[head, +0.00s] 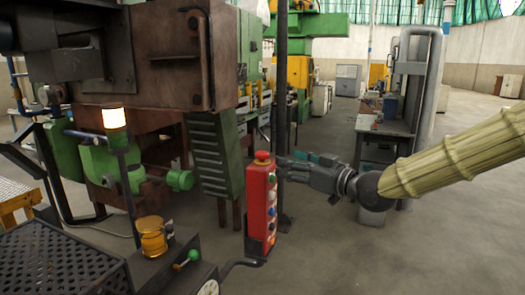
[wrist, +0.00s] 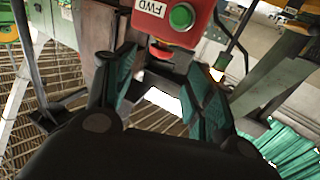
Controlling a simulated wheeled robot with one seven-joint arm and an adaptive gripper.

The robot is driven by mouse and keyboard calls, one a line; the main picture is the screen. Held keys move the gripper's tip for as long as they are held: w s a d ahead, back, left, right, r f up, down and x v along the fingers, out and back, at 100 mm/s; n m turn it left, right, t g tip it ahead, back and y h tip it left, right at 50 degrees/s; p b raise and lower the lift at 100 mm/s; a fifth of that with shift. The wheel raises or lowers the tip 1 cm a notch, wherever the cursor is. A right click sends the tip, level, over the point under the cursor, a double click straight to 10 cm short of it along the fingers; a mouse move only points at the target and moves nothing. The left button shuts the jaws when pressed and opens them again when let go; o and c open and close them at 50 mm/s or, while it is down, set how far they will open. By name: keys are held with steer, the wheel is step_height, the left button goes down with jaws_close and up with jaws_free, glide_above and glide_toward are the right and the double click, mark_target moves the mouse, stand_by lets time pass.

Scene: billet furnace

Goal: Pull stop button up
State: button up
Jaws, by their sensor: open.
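My gripper (head: 287,162) is just right of the stop button in the head view, pointing left. In the wrist view the box (wrist: 204,36) appears upside down, with a green button (wrist: 182,16) and an FWD label. The stop button (wrist: 160,51) shows there below the box, between the teal-padded fingertips of my gripper (wrist: 163,64). The fingers are apart and hold nothing; I cannot tell whether either touches the button.
A dark post (head: 282,80) rises right behind the control box. A lit lamp (head: 115,118) and an amber lamp (head: 152,236) stand to the left, near a crank handle (head: 240,264). A workbench (head: 385,125) stands behind my arm. The floor at right is clear.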

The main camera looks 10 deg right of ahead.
mark_target(267, 155)
steer(key=shift+p+x, duration=1.55)
steer(key=shift+x, duration=3.95)
steer(key=shift+r, duration=0.2)
